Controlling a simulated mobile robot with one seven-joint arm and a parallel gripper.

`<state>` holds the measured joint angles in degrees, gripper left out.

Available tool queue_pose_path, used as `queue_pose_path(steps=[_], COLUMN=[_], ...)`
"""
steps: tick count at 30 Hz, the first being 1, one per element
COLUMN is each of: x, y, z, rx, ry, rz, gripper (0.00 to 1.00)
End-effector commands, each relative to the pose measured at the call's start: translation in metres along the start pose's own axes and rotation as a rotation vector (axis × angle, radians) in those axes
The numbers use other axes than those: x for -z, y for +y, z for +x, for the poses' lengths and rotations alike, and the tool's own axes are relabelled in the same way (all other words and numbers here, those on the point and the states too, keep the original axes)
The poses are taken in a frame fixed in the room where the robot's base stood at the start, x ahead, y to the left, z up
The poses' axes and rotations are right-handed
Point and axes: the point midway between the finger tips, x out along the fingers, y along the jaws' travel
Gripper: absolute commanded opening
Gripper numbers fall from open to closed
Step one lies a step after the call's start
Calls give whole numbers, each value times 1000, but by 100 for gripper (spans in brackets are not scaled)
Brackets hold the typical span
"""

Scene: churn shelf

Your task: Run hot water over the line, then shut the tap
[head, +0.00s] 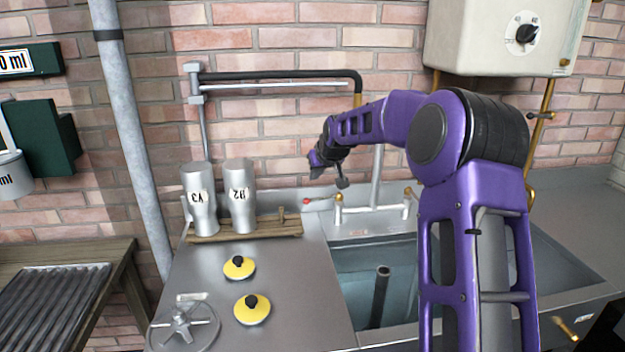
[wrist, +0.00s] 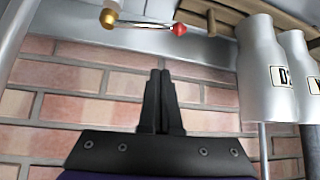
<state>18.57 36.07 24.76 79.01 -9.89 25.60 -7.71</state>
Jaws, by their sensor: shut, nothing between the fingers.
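The hot tap (head: 338,202) is a brass body at the back left of the sink, with a thin lever ending in a red ball (head: 306,201) that points left. In the wrist view the brass body (wrist: 109,18) and red ball (wrist: 180,29) show at the top, apart from my fingertips. My gripper (head: 318,166) is above the tap, near the wall; its fingers (wrist: 160,74) are shut and empty. A second brass tap (head: 407,194) stands to the right. A dark wall pipe (head: 280,75) bends down behind my arm. I see no running water; my arm hides part of the sink.
Two metal canisters (head: 240,195) stand on a wooden rack (head: 245,231) left of the tap. Two yellow lids (head: 252,310) lie on the counter by a metal handwheel (head: 183,327). A cream heater (head: 505,37) with a black knob (head: 527,33) hangs upper right. A dark standpipe (head: 380,292) rises in the sink.

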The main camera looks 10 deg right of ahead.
Motion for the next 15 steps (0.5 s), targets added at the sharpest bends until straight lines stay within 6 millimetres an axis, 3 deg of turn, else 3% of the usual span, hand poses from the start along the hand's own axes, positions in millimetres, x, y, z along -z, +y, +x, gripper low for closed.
queue_pose_path(steps=[9, 14, 15], x=[-1, -1, -4], y=[-1, -1, 0], z=[62, 86, 79], rx=[2, 2, 0], ry=[0, 0, 2], rz=[1, 2, 2], gripper=[0, 0, 0])
